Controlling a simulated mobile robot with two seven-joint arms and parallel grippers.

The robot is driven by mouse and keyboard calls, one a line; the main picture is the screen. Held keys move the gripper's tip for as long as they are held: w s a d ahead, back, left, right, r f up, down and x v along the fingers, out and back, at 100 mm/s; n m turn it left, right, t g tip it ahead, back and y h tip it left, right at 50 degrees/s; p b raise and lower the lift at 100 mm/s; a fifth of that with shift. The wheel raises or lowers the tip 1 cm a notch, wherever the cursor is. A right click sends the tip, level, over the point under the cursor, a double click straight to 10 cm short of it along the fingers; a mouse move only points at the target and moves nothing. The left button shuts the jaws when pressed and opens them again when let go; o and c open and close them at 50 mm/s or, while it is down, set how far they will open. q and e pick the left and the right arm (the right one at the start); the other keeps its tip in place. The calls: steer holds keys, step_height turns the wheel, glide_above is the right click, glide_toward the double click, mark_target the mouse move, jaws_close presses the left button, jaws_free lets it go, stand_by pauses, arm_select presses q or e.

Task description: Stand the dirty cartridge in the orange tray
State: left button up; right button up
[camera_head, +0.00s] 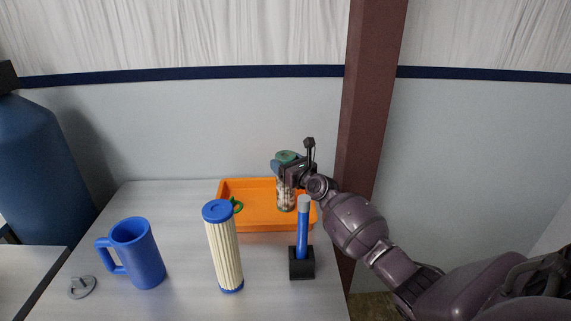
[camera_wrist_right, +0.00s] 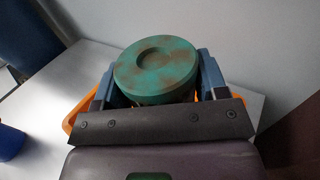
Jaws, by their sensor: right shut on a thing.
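The dirty cartridge (camera_head: 286,199) has a stained green cap and a brown-speckled body. It is upright at the right part of the orange tray (camera_head: 250,225). My right gripper (camera_head: 284,166) is shut on it just below the cap. The wrist view shows the green cap (camera_wrist_right: 156,70) from above between the two blue fingers of my right gripper (camera_wrist_right: 155,92). Whether the cartridge's lower end touches the tray floor I cannot tell. The orange tray also shows in part in the wrist view (camera_wrist_right: 70,122). My left gripper is not in view.
A clean white cartridge with blue caps (camera_head: 225,255) stands in front of the tray. A blue tool in a black holder (camera_head: 301,265) stands at right, and a blue jug (camera_head: 140,255) at left. A green ring (camera_head: 237,205) is in the tray, and a grey piece (camera_head: 82,287) lies front left.

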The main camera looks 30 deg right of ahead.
steer(key=shift+f, duration=0.2)
steer(key=o, duration=1.2)
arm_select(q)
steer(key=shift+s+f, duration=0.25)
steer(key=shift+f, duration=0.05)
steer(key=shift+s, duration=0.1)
arm_select(e)
steer(key=shift+r, duration=0.1)
steer(key=shift+r, duration=0.1)
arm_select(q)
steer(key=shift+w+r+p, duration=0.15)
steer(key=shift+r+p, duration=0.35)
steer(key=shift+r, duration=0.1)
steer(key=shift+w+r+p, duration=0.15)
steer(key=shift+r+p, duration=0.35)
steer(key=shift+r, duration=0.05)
arm_select(e)
steer(key=s, duration=1.2)
steer(key=shift+d, duration=0.2)
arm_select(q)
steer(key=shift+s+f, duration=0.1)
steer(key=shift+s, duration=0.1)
